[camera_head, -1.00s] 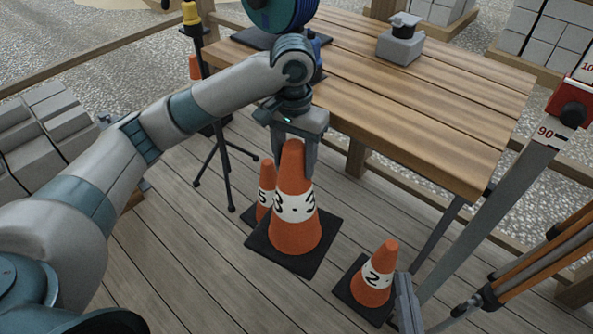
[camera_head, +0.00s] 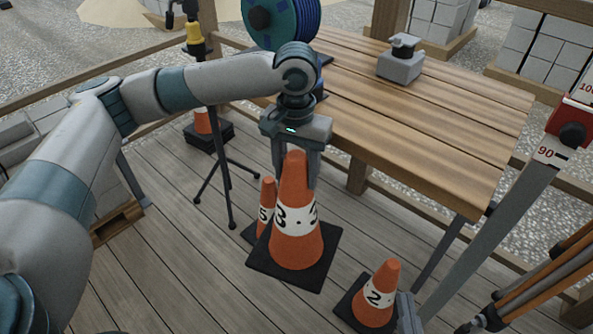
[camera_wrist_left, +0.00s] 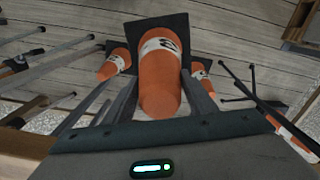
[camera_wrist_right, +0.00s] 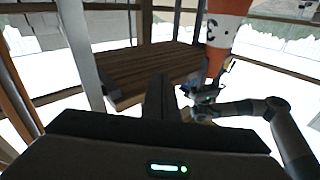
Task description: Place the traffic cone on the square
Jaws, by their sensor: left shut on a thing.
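A large orange traffic cone (camera_head: 297,250) with a white band marked 3 and a black square base is upright on or just above the deck; I cannot tell which. My left gripper (camera_head: 297,172) is shut on its upper part from above. The cone also fills the middle of the left wrist view (camera_wrist_left: 160,85). In the right wrist view the cone (camera_wrist_right: 225,30) appears upside down. My right gripper (camera_wrist_right: 160,95) looks shut and empty; a bit of it shows low in the head view (camera_head: 407,312). I cannot make out a marked square on the floor.
Small cone 5 (camera_head: 265,210) stands close behind the large cone, and cone 2 (camera_head: 375,297) stands to its right. A wooden table (camera_head: 420,125) carries a cable reel (camera_head: 285,20) and a grey device (camera_head: 401,62). A tripod (camera_head: 215,160) stands left.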

